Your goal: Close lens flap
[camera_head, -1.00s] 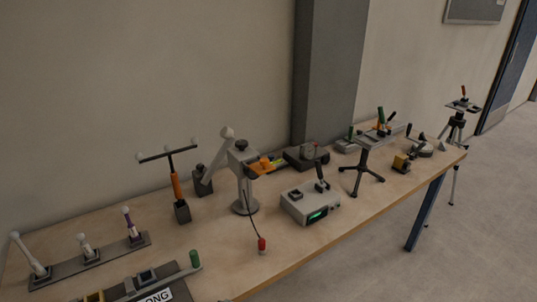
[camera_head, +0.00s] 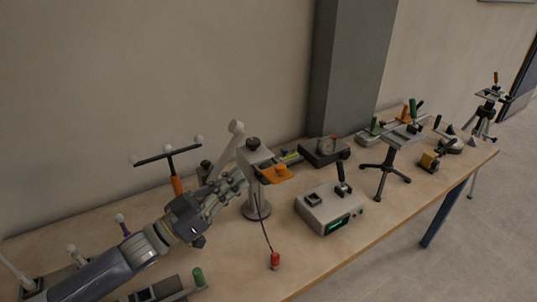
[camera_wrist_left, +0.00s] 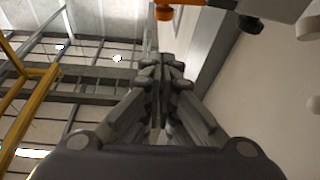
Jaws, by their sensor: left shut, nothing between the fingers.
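A stand-mounted grey device (camera_head: 258,157) with an orange part (camera_head: 278,174) stands on a round-based post (camera_head: 257,208) mid-table. A pale bar (camera_head: 228,146) with a rounded top slants up beside its left side; I cannot tell whether this is the lens flap. My left gripper (camera_head: 240,180) is shut and empty, its tips just left of the device, by the post. In the left wrist view the closed fingers (camera_wrist_left: 167,62) point up toward a grey underside (camera_wrist_left: 280,8), with an orange piece (camera_wrist_left: 164,11) and a dark knob (camera_wrist_left: 250,23) above. My right gripper is out of view.
A grey box with a lever (camera_head: 328,210) sits to the right, and a red-ended cable (camera_head: 275,261) hangs in front. A T-shaped stand (camera_head: 168,153) is behind my left arm. A tripod-footed stand (camera_head: 385,178) is farther right.

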